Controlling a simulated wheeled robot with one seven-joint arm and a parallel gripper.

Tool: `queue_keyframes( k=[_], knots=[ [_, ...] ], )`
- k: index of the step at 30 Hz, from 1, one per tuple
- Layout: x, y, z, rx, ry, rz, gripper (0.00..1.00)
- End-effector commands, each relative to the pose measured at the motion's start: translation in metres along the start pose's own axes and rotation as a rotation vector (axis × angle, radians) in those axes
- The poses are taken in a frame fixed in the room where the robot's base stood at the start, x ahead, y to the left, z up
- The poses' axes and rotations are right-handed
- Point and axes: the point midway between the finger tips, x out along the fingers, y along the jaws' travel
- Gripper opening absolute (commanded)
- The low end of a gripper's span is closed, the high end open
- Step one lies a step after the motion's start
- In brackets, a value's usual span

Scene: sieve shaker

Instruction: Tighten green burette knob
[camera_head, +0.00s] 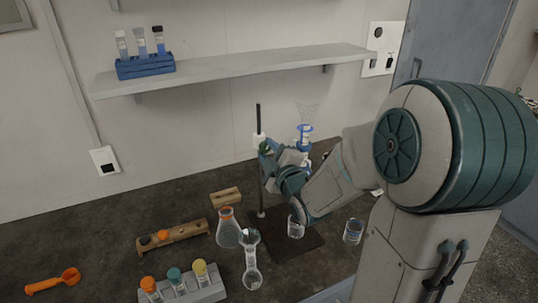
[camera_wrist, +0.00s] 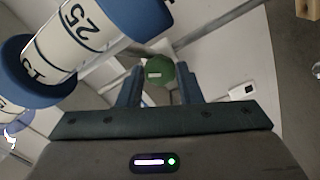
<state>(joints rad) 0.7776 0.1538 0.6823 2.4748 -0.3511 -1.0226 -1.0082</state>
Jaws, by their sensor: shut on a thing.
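The green knob (camera_wrist: 160,75) shows between the two fingers of my gripper (camera_wrist: 160,86) in the wrist view, and the gripper is shut on it. In the head view my gripper (camera_head: 268,152) is at the burette stand, beside the dark upright rod (camera_head: 258,118), and it hides most of the knob. In the head view a blue-ringed glass column (camera_head: 305,133) stands just behind my arm.
A flask with an orange neck (camera_head: 228,232), a clear flask (camera_head: 251,270) and two beakers (camera_head: 296,227) (camera_head: 353,231) stand around the dark stand base (camera_head: 285,244). A tube rack (camera_head: 185,291) is at the front. A shelf (camera_head: 230,69) runs above.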

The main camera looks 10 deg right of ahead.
Motion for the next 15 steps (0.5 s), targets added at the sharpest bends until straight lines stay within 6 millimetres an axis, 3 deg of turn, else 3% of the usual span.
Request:
queue_keyframes(
  k=[14, 15],
  knots=[
    [-0.0008, 0.0001, 0.0015, 0.064, -0.003, 0.000, 0.09],
    [-0.0008, 0.0001, 0.0015, 0.064, -0.004, 0.000, 0.38]
  ],
)
